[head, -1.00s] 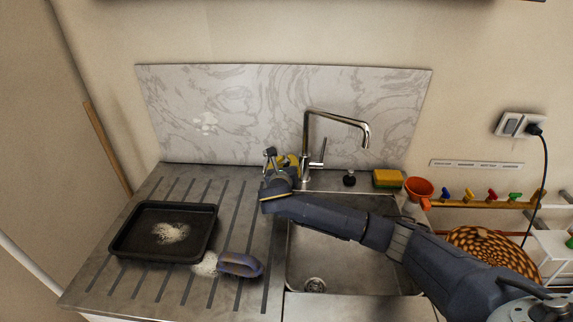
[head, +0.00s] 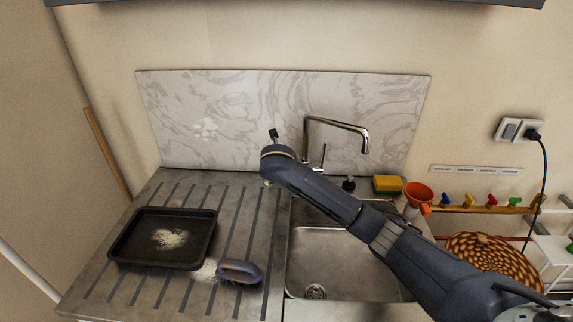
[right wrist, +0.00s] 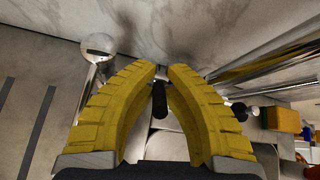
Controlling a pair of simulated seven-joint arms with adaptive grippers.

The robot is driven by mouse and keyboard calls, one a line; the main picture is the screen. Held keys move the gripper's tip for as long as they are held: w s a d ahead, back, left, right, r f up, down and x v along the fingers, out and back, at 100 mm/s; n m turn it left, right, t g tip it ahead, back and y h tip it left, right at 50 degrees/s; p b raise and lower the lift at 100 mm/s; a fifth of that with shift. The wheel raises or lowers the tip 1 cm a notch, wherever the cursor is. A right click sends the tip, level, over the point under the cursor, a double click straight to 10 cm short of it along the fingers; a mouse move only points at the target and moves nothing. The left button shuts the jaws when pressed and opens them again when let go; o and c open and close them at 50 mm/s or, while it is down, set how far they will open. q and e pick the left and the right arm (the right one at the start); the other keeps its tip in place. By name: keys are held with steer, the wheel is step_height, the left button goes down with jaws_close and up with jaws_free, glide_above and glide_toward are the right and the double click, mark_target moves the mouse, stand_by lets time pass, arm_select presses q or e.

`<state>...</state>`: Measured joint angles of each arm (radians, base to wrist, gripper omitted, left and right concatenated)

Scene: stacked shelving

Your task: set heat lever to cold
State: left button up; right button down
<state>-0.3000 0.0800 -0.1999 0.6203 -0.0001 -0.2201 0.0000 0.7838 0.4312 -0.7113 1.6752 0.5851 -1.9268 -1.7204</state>
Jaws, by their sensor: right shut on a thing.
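The chrome faucet (head: 338,122) stands at the back of the sink, and its thin heat lever (head: 323,154) rises just right of the upright pipe. My right arm reaches in from the right, and its forearm hides the right gripper in the head view. In the right wrist view the yellow fingers of my right gripper (right wrist: 162,72) are nearly together at the tips. A short dark rod (right wrist: 160,100) shows between them and looks like the lever's end; the contact itself is not clear. The left gripper is not in view.
A black baking tray (head: 130,240) and a blue-grey handled brush (head: 240,272) lie on the grooved counter at the left, with white powder. A yellow-green sponge (head: 388,184) and an orange funnel (head: 417,193) stand right of the faucet. The sink (head: 345,265) is empty.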

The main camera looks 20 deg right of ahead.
steer(key=shift+d+r, duration=0.1)
steer(key=shift+r, duration=0.05)
steer(key=c, duration=1.5)
jaws_free()
steer(key=shift+v, duration=5.95)
